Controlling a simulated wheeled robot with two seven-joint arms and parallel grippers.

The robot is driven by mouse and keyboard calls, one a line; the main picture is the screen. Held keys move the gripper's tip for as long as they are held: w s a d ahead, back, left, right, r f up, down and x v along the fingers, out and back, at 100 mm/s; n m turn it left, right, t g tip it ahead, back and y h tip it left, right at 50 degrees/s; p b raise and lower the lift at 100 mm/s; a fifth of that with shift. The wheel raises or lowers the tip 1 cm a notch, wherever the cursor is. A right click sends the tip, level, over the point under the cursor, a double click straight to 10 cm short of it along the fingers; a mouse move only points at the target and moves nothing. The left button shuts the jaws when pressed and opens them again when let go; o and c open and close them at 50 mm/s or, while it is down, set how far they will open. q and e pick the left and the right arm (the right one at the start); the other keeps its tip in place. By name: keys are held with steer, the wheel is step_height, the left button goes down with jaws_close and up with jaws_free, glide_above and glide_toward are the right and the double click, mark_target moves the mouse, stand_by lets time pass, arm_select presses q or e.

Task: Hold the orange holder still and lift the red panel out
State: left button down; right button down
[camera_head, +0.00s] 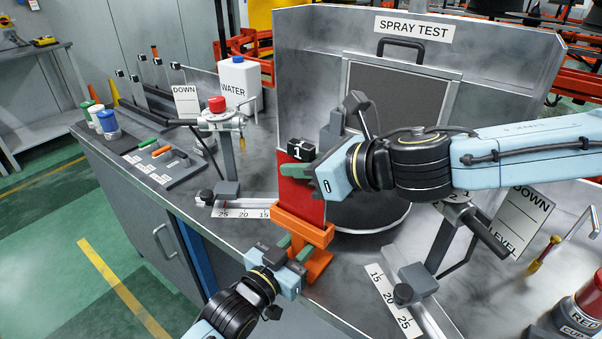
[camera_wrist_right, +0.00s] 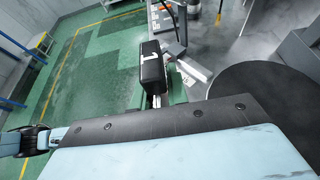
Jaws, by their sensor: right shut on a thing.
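The red panel (camera_head: 301,197) stands upright, its lower edge at the orange holder (camera_head: 312,234); I cannot tell how deep it sits in the slot. The orange holder stands near the bench's front edge. My right gripper (camera_head: 300,167) is shut on the upper part of the red panel, coming in from the right. A black block marked 1 (camera_head: 301,150) is at the panel's top; it also shows in the right wrist view (camera_wrist_right: 153,68). My left gripper (camera_head: 294,248) is at the holder's front left side; whether its fingers are closed on the holder is unclear.
A grey spray booth marked SPRAY TEST (camera_head: 415,28) stands behind, with a dark round plate (camera_head: 365,212) before it. Scale rulers (camera_head: 240,208) lie left and right (camera_head: 393,300). A stand with a red knob (camera_head: 217,104) is at left. A red cup (camera_head: 583,310) is at lower right.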

step_height(320, 180, up, 9)
steer(key=shift+f, duration=0.1)
stand_by(0.3)
arm_select(q)
steer(key=c, duration=1)
jaws_free()
